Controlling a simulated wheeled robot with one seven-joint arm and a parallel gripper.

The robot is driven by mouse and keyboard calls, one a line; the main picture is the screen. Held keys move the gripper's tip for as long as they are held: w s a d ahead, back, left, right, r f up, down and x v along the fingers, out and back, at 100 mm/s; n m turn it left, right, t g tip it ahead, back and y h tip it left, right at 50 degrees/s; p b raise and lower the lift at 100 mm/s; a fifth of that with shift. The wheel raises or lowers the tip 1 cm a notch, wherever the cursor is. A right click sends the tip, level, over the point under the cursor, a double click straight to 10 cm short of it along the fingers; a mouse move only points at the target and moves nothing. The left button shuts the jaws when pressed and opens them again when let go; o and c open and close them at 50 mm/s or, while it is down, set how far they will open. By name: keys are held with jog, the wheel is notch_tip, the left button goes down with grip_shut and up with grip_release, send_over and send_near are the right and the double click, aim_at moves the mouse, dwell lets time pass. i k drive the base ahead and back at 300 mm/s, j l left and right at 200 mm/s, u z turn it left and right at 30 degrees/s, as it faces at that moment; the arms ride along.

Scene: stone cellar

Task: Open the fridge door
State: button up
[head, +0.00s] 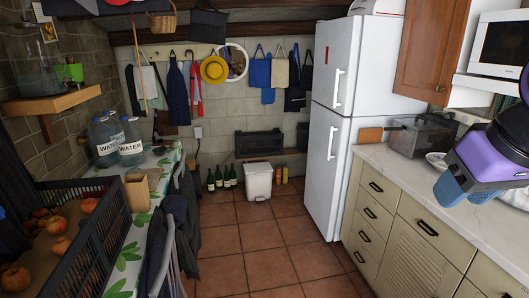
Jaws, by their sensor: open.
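The white fridge (332,120) stands against the back wall, right of the middle of the view. It has a shorter upper door (331,60) and a taller lower door (324,170), both shut. The upper door has a white vertical handle (337,87) and the lower door has another (332,143). My gripper (452,190) is at the right edge, with blue fingers below a purple and black wrist. It is open and apart from the fridge, in front of the counter and to the right of the fridge. The tip of the gripper shows only in part.
A counter (385,165) with drawers runs along the right, holding a glass-sided box (420,135). A table with a black crate (95,250) of apples and water bottles (130,143) lines the left. A white bin (257,182) stands at the back. The tiled floor (255,240) between is clear.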

aim_at(328, 134)
jog(key=i, duration=1.75)
jog(key=i+z, duration=0.15)
jog(key=i, duration=0.4)
jog(key=i+j+z, duration=0.15)
jog(key=i, duration=0.45)
jog(key=i+j+z, duration=0.15)
jog(key=i, duration=0.4)
jog(key=j, duration=0.1)
